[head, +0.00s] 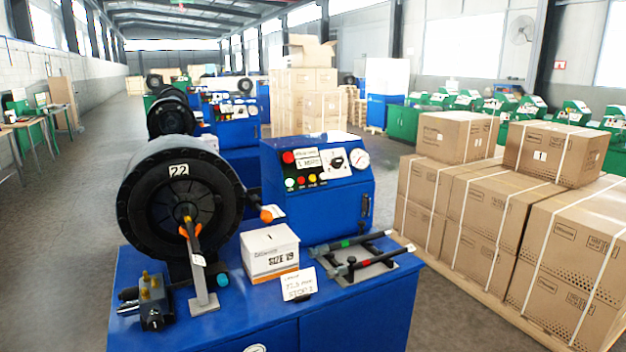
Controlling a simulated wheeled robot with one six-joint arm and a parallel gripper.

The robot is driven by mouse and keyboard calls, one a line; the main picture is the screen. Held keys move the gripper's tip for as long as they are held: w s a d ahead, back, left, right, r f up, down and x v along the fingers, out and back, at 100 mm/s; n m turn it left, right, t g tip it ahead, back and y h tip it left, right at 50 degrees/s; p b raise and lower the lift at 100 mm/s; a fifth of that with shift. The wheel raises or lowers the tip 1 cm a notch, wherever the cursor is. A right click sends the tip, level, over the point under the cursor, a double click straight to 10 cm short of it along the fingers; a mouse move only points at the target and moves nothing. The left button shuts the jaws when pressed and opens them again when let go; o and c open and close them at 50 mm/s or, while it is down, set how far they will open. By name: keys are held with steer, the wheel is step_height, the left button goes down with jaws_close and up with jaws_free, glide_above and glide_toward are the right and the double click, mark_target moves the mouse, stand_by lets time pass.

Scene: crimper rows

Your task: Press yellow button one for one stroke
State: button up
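A blue crimper control box (325,213) stands on the blue bench at centre. Its sloped face carries a row of small round buttons, and a yellow button (312,178) sits in that row. A larger red button (288,157) is at the upper left of the face. A black selector knob (338,162) and a round gauge (360,159) are on the right. A small display label (308,163) is above the row; its text is too small to read surely. My gripper is not in view.
The black round crimper head (150,205), marked 22, stands left of the box. A "SIZE 19" carton (271,252), a small sign (299,284) and black-handled tools (356,262) lie on the bench front. Strapped cartons (492,215) are stacked right. Grey floor is open at left.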

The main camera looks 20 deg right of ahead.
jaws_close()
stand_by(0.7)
